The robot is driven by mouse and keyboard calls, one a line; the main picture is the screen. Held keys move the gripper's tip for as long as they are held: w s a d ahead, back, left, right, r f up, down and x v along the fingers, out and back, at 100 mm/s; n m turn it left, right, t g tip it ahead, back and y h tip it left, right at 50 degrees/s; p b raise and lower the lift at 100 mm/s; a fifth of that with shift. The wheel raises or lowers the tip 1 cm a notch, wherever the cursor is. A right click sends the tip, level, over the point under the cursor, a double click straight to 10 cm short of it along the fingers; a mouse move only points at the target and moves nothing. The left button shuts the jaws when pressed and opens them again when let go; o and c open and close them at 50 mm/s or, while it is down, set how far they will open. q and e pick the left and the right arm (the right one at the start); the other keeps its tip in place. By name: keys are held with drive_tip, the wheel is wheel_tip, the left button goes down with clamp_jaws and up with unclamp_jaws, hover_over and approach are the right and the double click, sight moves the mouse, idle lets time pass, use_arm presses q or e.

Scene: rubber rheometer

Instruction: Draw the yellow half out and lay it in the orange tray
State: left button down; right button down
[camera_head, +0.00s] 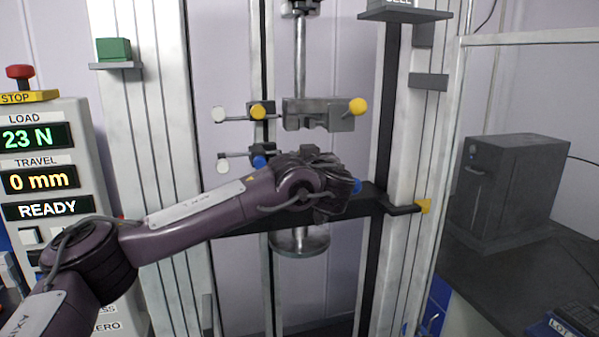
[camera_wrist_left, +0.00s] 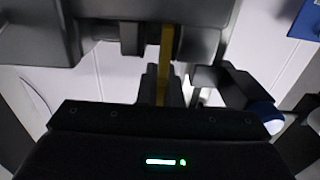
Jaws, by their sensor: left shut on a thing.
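The yellow half (camera_wrist_left: 166,48) shows in the left wrist view as a narrow yellow strip. It runs from the grey metal clamp (camera_wrist_left: 125,12) at the top down between my left gripper's fingers (camera_wrist_left: 161,86). That gripper is shut on it. In the head view my left gripper (camera_head: 335,190) is in front of the lower grip, below the upper clamp (camera_head: 315,113) with its yellow knobs. My wrist hides the fingertips and the strip there. The orange tray and my right gripper are not in view.
A blue knob (camera_wrist_left: 262,116) is close to the right of the fingers in the wrist view. The frame's white columns (camera_head: 405,130) and dark crossbar (camera_head: 250,222) surround the gripper. The control panel (camera_head: 45,180) reads 23 N, 0 mm, READY.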

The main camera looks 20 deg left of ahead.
use_arm(q)
drive_tip(key=b+v, duration=0.3)
drive_tip(key=v, duration=0.8)
drive_tip(key=shift+s, duration=0.2)
idle(0.8)
drive_tip(key=shift+d, duration=0.1)
